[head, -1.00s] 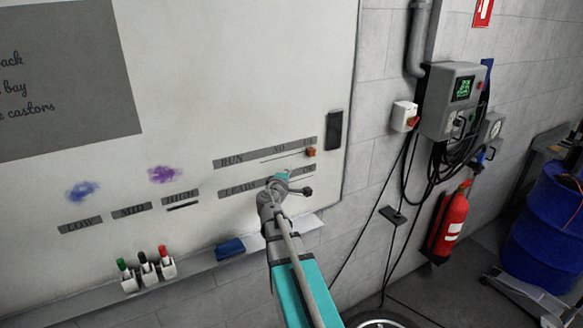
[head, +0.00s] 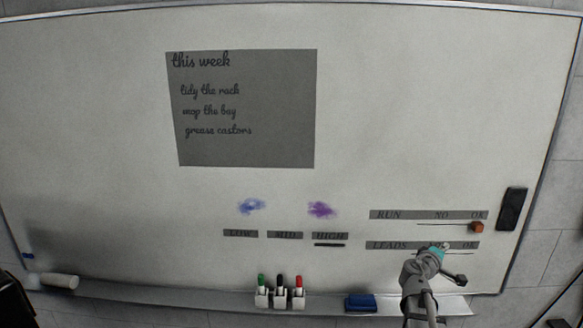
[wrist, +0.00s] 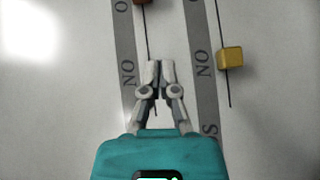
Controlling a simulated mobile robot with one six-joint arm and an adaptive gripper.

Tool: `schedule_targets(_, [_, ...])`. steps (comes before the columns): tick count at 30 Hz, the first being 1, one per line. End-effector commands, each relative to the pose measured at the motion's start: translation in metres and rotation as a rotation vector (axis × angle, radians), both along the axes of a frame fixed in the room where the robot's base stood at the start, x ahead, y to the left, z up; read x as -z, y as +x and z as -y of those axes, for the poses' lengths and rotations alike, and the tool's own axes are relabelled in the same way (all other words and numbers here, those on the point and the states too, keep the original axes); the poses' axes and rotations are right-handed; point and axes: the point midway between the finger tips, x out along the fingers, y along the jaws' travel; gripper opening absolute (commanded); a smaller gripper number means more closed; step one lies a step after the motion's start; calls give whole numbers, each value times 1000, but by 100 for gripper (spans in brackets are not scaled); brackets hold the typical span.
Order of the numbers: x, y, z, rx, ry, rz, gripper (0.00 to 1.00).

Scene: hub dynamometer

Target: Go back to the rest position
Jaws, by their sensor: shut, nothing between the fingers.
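My gripper (head: 445,246) is at the lower right of the whiteboard in the head view, over the LEADS strip. In the wrist view my gripper (wrist: 161,66) has its fingers together and empty, between the two label strips. An orange-red block (head: 477,227) sits at the OK end of the RUN line, and its edge shows at the top of the wrist view (wrist: 139,2). A yellow block (wrist: 230,57) sits on the LEADS line by NO, to the right of the fingers. It is hidden behind my arm in the head view. I cannot tell whether the fingertips touch the board.
The whiteboard (head: 90,130) has a tray (head: 200,294) along its bottom edge. The tray has several markers (head: 280,285) and a blue eraser (head: 361,302). A black pad (head: 511,209) is on the board's right side. The board's upper area is clear apart from a grey note (head: 246,108).

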Motion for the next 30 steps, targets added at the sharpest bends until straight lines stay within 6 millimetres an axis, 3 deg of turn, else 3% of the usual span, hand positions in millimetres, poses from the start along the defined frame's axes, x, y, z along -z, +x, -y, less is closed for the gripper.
schedule_targets(8, [69,-26,-33,121,285,33,0])
schedule_targets(14, [129,-49,-72,221,539,8,0])
schedule_targets(23, [216,-89,-153,347,914,-126,0])
schedule_targets(30, [270,-129,-233,423,1192,-311,0])
